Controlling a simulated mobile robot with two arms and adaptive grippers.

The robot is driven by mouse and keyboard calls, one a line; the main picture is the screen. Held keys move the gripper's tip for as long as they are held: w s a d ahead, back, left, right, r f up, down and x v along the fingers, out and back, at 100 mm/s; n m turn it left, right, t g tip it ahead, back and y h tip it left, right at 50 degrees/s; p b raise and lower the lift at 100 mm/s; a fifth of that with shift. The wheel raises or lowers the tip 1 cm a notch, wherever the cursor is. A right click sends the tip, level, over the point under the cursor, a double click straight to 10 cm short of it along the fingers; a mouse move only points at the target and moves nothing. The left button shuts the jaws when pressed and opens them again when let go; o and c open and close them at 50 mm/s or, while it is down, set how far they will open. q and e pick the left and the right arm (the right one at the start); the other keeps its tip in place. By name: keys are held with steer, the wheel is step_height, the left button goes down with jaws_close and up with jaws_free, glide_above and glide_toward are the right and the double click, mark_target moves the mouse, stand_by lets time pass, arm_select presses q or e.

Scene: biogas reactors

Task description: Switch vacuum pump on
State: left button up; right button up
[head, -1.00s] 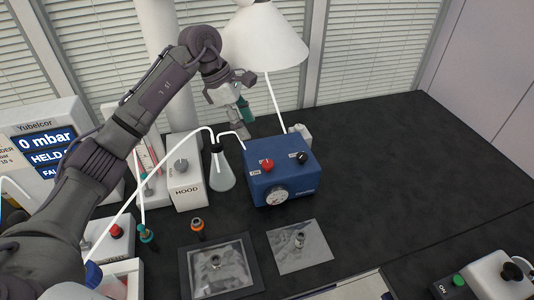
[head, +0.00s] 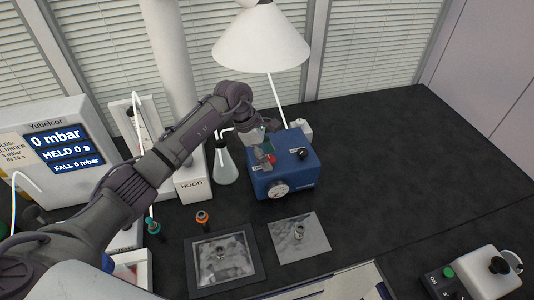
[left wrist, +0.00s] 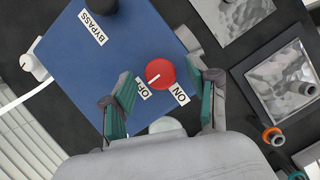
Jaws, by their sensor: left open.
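The vacuum pump (head: 297,172) is a blue box on the black bench, with a round gauge (head: 279,190) on its front. Its red knob (left wrist: 160,74) sits between labels reading OFF and ON in the left wrist view. The knob's white mark points toward the OFF label. A black knob (head: 302,153) labelled BYPASS is on the same top face. My left gripper (left wrist: 165,82) is open, with its teal fingers on either side of the red knob; I cannot tell whether they touch it. In the head view this gripper (head: 263,158) partly covers the knob. My right gripper is not in view.
A glass flask (head: 225,165) and the HOOD box (head: 193,185) stand left of the pump. A white lamp (head: 262,38) stands behind. Two metallic plates (head: 300,238) lie in front. A display (head: 62,145) reads 0 mbar. The bench right of the pump is clear.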

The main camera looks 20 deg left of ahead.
arm_select(q)
steer(key=shift+c, duration=0.4)
jaws_close()
